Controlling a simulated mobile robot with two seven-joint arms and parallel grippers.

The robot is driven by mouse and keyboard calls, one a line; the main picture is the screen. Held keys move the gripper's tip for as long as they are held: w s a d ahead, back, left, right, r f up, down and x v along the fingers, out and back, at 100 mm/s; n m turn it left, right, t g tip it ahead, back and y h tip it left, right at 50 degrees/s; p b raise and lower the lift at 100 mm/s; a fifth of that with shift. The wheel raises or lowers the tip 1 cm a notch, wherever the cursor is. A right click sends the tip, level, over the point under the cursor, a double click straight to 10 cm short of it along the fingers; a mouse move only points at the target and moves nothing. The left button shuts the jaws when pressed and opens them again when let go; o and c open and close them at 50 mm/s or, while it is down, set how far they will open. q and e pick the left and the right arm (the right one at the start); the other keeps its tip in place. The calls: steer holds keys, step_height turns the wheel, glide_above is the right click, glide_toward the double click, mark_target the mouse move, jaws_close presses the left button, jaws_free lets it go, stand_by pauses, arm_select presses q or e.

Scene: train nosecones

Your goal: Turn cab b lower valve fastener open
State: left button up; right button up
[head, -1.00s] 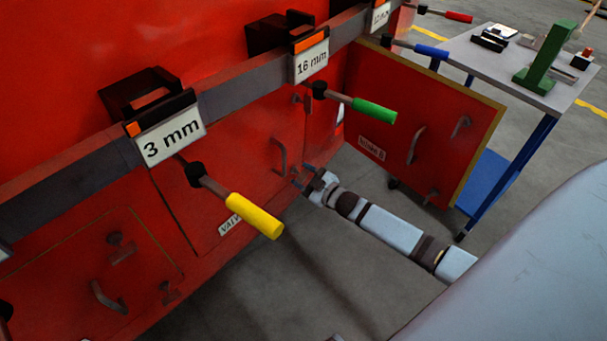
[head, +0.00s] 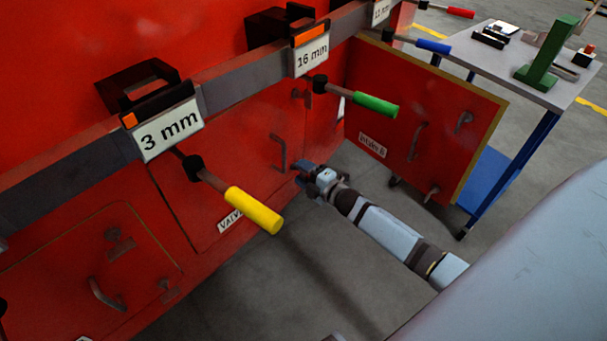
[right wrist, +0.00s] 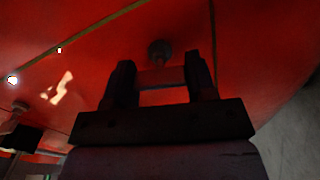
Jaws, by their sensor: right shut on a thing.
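The red valve door (head: 235,165) stands closed below the 3 mm and 16 mm signs. Its upper fastener (head: 296,97) and grey pull handle (head: 279,150) show. My right gripper (head: 302,170) is at the lower right part of this door, with the arm reaching in from the lower right. In the right wrist view, its two fingers (right wrist: 161,80) are shut on the lower valve fastener (right wrist: 160,52), a dark round mount with a bar between the fingers. In the head view the gripper hides this fastener. My left gripper is not in view.
Yellow (head: 253,210) and green (head: 375,107) lever handles stick out above the doors. An open red door (head: 425,125) stands right of my gripper, before a trolley (head: 480,65) with tools. Another closed door (head: 90,265) is at lower left. The floor below is clear.

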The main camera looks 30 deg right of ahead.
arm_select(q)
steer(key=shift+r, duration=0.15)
arm_select(e)
steer(key=shift+n, duration=1)
arm_select(q)
steer(key=shift+b, duration=0.3)
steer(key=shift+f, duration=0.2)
arm_select(e)
steer(key=o, duration=0.9)
steer(key=shift+o, duration=0.2)
arm_select(q)
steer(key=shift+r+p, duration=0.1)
steer(key=shift+p, duration=0.25)
arm_select(e)
steer(key=v, duration=1.3)
steer(key=shift+s, duration=0.35)
